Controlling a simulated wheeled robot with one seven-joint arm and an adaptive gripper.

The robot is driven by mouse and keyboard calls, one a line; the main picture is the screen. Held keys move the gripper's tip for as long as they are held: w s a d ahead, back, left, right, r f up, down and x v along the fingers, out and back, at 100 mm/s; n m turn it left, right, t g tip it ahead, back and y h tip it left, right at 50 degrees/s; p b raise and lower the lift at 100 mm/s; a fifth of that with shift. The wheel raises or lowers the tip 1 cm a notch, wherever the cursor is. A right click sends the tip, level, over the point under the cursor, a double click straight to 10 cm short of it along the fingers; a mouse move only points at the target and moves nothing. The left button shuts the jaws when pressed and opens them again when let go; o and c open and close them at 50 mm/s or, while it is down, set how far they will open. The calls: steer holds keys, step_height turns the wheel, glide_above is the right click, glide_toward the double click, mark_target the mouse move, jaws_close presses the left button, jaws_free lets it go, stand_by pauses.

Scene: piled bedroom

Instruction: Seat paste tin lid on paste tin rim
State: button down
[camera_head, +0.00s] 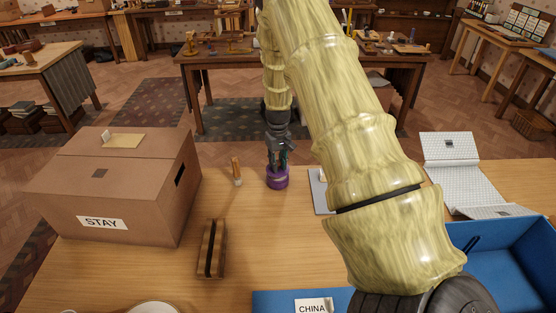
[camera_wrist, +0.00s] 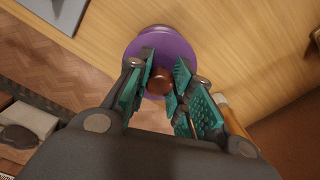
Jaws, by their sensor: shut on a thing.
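The paste tin lid (camera_wrist: 178,48) is a purple disc with a round brown knob (camera_wrist: 159,82). My gripper (camera_wrist: 160,84) points down and is shut on this knob, with a teal finger pad on each side. In the head view my gripper (camera_head: 278,160) stands over the purple thing (camera_head: 277,181) near the table's far edge. A dark, rounded edge, perhaps of the paste tin (camera_wrist: 158,28), shows just past the lid in the wrist view. The lid hides most of what is below it, so I cannot tell whether the lid sits level on the rim.
A small wooden-handled tool (camera_head: 237,171) stands close left of my gripper. A brown box marked STAY (camera_head: 150,205) is further left, with a slotted wooden block (camera_head: 212,249) in front. A blue tray (camera_head: 505,265) is at right. Bare tabletop (camera_head: 270,235) lies in front of the gripper.

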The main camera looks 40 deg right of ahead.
steer(key=shift+f+b, duration=0.4)
steer(key=shift+f, duration=0.8)
stand_by(2.0)
stand_by(0.7)
steer(key=c, duration=1.4)
jaws_free()
steer(key=shift+r+p, duration=1.2)
steer(key=shift+r, duration=0.6)
steer(key=o, duration=0.5)
steer(key=shift+c, duration=0.2)
steer(key=c, duration=0.5)
